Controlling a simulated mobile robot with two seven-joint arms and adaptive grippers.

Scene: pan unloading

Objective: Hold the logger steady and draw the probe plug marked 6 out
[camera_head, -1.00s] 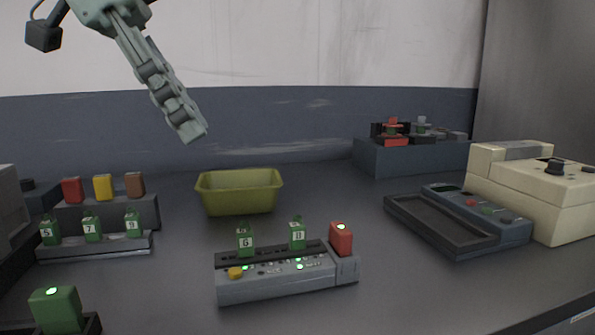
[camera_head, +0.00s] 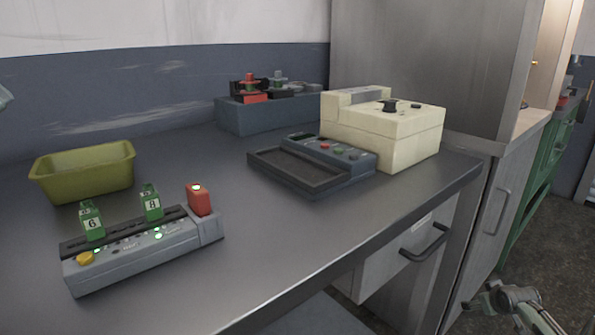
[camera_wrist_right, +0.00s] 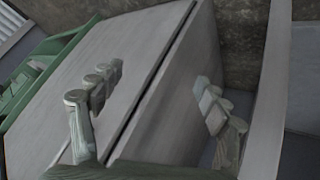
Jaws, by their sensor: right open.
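The logger (camera_head: 150,255) is a grey box on the bench at the left of the head view, with a yellow button and lit green lamps. The green probe plug marked 6 (camera_head: 92,222) stands upright in its top strip, near the left end. A green plug marked 8 (camera_head: 152,203) stands to its right, and a red block with a lit top (camera_head: 199,199) is at the right end. A pale tip of my left gripper (camera_head: 4,97) shows at the left edge; its jaws are cut off. My right gripper (camera_wrist_right: 150,95) is open and empty, low beyond the bench's front edge.
An olive bin (camera_head: 85,173) stands behind the logger. A grey tray device (camera_head: 310,165) and a cream machine (camera_head: 385,135) are to the right. A blue-grey box (camera_head: 262,117) stands at the back. Cabinets with handles (camera_head: 425,243) are near my right gripper. The bench front is clear.

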